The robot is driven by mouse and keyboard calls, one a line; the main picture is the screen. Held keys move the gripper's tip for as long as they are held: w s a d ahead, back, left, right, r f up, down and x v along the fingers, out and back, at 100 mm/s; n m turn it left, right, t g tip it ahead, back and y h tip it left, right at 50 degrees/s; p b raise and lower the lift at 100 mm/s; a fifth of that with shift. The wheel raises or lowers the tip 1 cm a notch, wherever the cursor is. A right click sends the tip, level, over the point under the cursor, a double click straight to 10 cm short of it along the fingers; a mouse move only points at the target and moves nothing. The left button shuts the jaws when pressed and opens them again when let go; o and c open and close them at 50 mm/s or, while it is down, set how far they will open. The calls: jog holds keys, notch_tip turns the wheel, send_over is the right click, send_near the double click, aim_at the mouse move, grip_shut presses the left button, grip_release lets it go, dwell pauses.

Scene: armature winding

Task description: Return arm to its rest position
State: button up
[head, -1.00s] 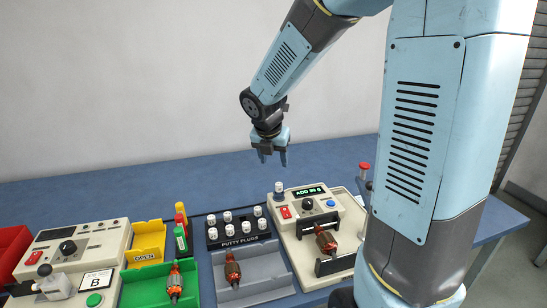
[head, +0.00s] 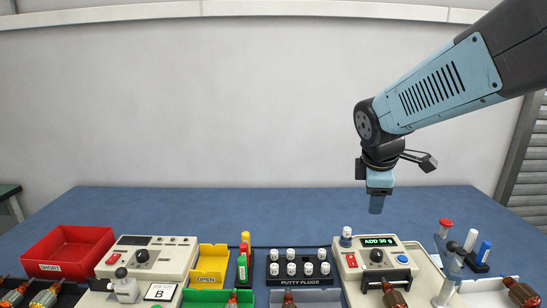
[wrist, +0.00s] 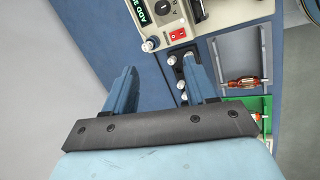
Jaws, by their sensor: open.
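My gripper (head: 376,204) hangs pointing down above the blue table (head: 290,222), in the right half of the head view. In the wrist view its two blue fingers (wrist: 162,90) are spread apart with nothing between them. The head view shows the fingers side-on, one behind the other. The gripper is above and behind the balance machine (head: 407,262), whose display reads "ADD 30 g", and touches nothing. A white-capped plug (head: 346,237) stands on that machine's left part, and an armature (head: 394,296) sits at its front.
A black putty plug rack (head: 300,268) holds several white plugs. To its left are green and red bottles (head: 243,262), a yellow OPEN bin (head: 210,263), a tester (head: 150,257) and a red SHORT bin (head: 70,250). Upright tools (head: 470,240) stand at right. The table's back is clear.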

jog(key=s+r+m+t+y, duration=0.1)
jog(key=s+r+m+y, duration=0.1)
jog(key=s+m, duration=1)
jog(key=r+m, duration=0.1)
jog(key=m, duration=0.2)
jog(key=shift+s+d+r, duration=0.2)
jog(key=shift+s+r, duration=0.15)
